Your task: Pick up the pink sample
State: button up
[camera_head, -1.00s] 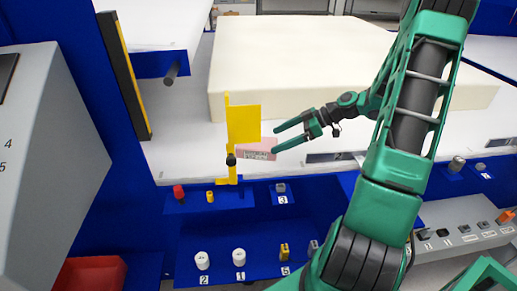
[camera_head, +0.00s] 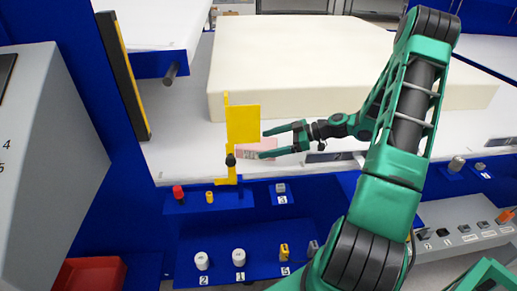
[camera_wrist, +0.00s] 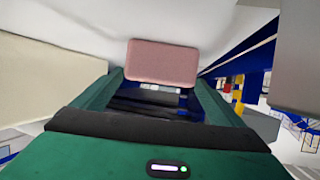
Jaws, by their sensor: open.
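The pink sample (camera_head: 258,146) lies on the white table, partly behind the yellow bracket and my gripper's fingers in the head view. In the wrist view the pink sample (camera_wrist: 162,62) shows as a flat rounded block just beyond my fingertips, centred between them. My gripper (camera_head: 264,145) is open, its two green fingers pointing left at the sample. In the head view the fingertips overlap the sample. I cannot tell whether they touch it. In the wrist view my gripper (camera_wrist: 160,82) has nothing held between its fingers.
A large cream foam block (camera_head: 300,60) stands behind on the white table (camera_head: 180,145). A yellow bracket (camera_head: 242,124) rises at the table's front edge, left of my gripper. Blue panels with several knobs lie below. A grey console (camera_head: 50,140) stands at left.

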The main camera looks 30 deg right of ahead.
aim_at(257, 145)
jog(key=x, duration=0.5)
jog(key=c, duration=1.1)
jog(key=shift+d+r, duration=0.1)
